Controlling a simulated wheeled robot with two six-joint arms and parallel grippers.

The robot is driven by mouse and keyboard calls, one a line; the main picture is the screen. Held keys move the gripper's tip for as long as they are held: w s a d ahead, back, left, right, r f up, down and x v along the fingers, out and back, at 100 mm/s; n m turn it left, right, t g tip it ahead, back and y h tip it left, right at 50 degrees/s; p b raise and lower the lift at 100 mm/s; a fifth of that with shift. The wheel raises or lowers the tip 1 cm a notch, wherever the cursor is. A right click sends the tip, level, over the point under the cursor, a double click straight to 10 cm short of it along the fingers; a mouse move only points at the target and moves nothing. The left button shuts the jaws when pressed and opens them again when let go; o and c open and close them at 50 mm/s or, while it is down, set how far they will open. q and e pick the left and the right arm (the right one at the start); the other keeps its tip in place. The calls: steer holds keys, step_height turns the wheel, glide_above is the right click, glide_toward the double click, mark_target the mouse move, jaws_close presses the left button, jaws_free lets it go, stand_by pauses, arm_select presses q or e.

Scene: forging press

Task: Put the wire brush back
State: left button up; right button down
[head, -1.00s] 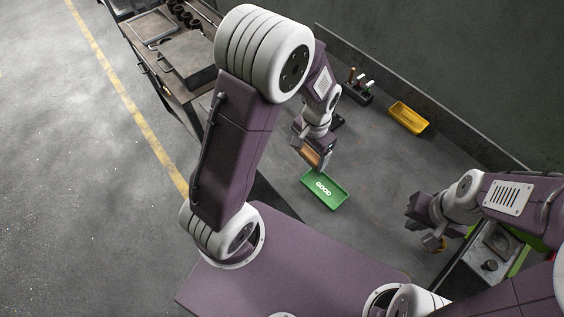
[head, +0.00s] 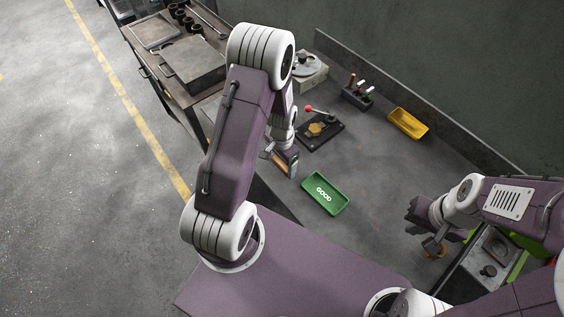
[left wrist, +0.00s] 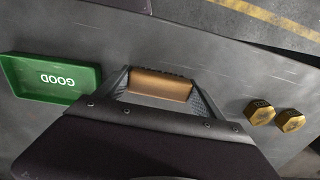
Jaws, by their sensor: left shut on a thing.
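My left gripper (head: 284,163) is shut on a brown, wooden-looking piece, which I take to be the wire brush (left wrist: 160,85).
A dark fixture with a red-knobbed lever (head: 320,127) stands behind my left gripper. A rack with upright handles (head: 357,93) and a yellow tray (head: 408,123) stand near the back wall. Two brass hex pieces (left wrist: 260,112) show in the left wrist view. The bench's middle is clear.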

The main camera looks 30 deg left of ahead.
mark_target(282, 163)
arm_select(q)
steer(key=shift+s+d+f, duration=0.1)
steer(key=shift+s+f, duration=0.05)
steer(key=o, duration=1.2)
step_height(282, 163, up, 12)
steer(key=r, duration=0.1)
steer(key=s+d+n, duration=0.1)
steer(key=s, duration=0.1)
steer(key=s+d+r+n, duration=0.1)
steer(key=s+d+n, duration=0.1)
steer(key=s, duration=0.1)
steer(key=s+d+n+t, duration=0.1)
steer(key=s, duration=0.2)
steer(key=shift+d+r+n, duration=0.3)
steer(key=shift+d+r, duration=0.1)
